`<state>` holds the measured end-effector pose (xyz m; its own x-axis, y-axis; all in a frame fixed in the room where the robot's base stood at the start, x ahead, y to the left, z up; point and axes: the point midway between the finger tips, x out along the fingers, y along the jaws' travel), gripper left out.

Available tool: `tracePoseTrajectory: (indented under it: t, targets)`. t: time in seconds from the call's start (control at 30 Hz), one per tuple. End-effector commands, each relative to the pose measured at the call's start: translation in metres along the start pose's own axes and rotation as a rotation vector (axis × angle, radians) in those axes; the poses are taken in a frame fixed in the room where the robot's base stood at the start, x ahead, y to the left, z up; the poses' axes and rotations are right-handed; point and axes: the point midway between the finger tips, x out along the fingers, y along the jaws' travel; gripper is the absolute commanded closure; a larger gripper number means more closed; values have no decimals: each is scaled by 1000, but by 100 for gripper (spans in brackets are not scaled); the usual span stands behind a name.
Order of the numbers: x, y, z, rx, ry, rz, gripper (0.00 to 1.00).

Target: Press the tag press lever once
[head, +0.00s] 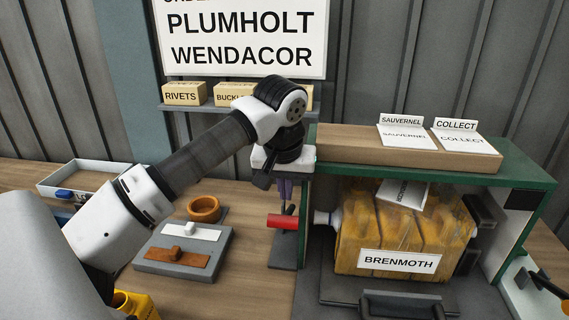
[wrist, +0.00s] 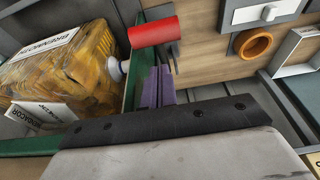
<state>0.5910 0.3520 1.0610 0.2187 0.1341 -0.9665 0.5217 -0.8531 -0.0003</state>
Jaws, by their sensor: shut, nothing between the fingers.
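A red cylindrical handle (head: 283,222) sits on a small grey stand (head: 284,252) on the bench, just left of the green frame; it looks like the tag press lever. The handle also shows in the wrist view (wrist: 153,32). My gripper (head: 286,203) points down with its purple fingers shut and empty, right at the handle in the head view. In the wrist view the fingertips (wrist: 158,70) are just below the handle in the picture. I cannot tell whether they touch it.
A grey plate (head: 163,264) with white and brown sliders and an orange ring (head: 204,209) are to the left. Small bins stand on a shelf behind.

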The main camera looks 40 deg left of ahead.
Motion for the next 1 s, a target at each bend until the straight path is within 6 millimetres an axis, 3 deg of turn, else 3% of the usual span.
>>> tracePoseTrajectory:
  t: [0.23,0.73,1.0]
  targets:
    - [18,0,20,0,-1,0,100]
    - [22,0,23,-1,5,0,100]
    - [33,-1,33,-1,54,-1,100]
